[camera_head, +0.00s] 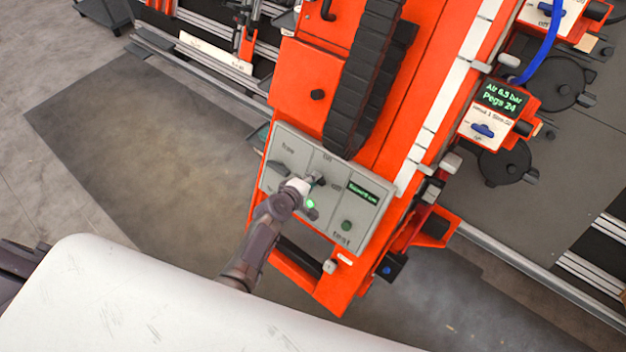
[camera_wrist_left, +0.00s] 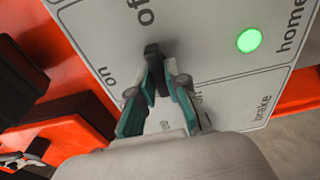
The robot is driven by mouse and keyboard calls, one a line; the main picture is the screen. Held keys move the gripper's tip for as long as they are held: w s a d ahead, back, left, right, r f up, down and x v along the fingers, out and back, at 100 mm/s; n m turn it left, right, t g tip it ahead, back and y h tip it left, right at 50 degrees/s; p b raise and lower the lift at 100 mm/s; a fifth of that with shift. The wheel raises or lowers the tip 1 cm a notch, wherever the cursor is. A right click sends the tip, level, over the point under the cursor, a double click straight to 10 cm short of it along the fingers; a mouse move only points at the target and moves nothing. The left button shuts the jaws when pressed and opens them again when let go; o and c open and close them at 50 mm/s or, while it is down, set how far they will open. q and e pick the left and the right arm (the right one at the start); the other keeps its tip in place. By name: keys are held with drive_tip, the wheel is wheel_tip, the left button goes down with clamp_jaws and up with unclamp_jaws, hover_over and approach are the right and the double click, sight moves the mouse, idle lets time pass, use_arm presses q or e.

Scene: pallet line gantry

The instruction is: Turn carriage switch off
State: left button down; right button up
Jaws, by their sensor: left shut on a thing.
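The carriage switch (camera_wrist_left: 152,50) is a small black knob on the grey control panel (camera_head: 291,148) of the orange carriage. My left gripper (camera_wrist_left: 158,74) is shut on this knob in the left wrist view. The label "off" stands above the knob there and "on" to its left. The fingers hide much of the knob, so its exact setting is hard to tell. In the head view my left gripper (camera_head: 309,184) reaches the middle of the panel, by the labels "On" and "off". My right gripper is not in view.
The panel also has a black selector (camera_head: 278,169) near "Free", a lit green button (camera_wrist_left: 249,40) near "home", a dark green button (camera_head: 346,225) and a small display (camera_head: 363,193). A black cable chain (camera_head: 362,75) runs above. Orange valve boxes (camera_head: 490,128) stand at right.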

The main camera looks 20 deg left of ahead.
use_arm(q)
drive_tip(key=c, duration=1.2)
unclamp_jaws()
drive_tip(key=shift+o, duration=0.2)
drive_tip(key=v, duration=1.2)
drive_tip(key=shift+f, duration=0.1)
